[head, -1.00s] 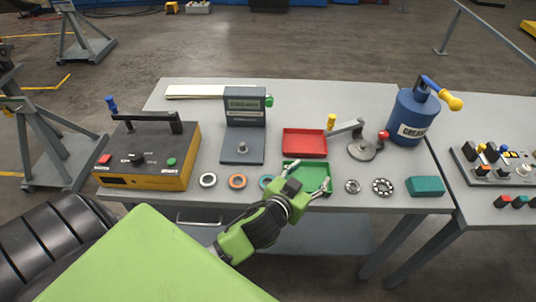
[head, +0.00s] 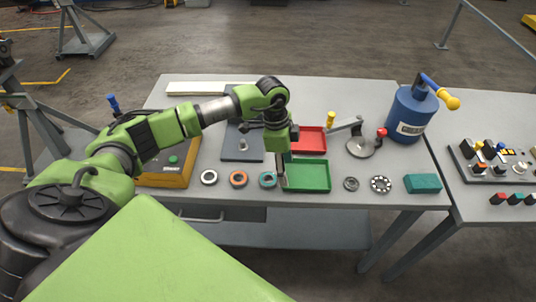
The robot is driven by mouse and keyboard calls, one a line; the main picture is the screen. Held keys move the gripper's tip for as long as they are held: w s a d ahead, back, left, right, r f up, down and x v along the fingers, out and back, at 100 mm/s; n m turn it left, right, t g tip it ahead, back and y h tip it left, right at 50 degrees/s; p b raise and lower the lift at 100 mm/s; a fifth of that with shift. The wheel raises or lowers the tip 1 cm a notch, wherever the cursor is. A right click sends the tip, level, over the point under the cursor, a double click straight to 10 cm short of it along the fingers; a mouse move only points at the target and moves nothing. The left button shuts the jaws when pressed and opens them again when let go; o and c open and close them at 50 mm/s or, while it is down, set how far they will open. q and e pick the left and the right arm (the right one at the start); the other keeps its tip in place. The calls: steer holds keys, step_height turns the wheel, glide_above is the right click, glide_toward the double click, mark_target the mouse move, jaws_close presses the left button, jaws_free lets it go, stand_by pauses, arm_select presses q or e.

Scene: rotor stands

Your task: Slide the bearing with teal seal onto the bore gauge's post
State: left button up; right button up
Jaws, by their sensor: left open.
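The bearing with teal seal (head: 262,181) lies flat on the table, the rightmost of three rings left of the green tray. The bore gauge (head: 232,154) stands behind the rings; its base plate and short upright post (head: 243,146) show, bare of any ring. My arm hides most of the gauge's upright box. My left gripper (head: 282,172) points down just right of the teal-sealed bearing, by the green tray's left edge. It is open and seems empty; its fingers are small and partly overlapped. My right gripper is out of view.
An orange-sealed ring (head: 238,172) and a pale ring (head: 209,171) lie to the left. The green tray (head: 310,189), red tray (head: 312,151) and a stand with an arm (head: 360,156) are to the right. A blue grease can (head: 410,110) stands further right.

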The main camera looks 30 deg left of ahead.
arm_select(q)
steer(key=n+y, duration=0.2)
glide_toward(268, 181)
steer(key=f+b, duration=0.7)
steer(key=shift+w+d+f, duration=0.1)
steer(key=shift+w, duration=0.1)
steer(key=c, duration=0.9)
steer(key=shift+m, duration=0.3)
steer(key=shift+c, duration=0.2)
steer(key=shift+r, duration=0.2)
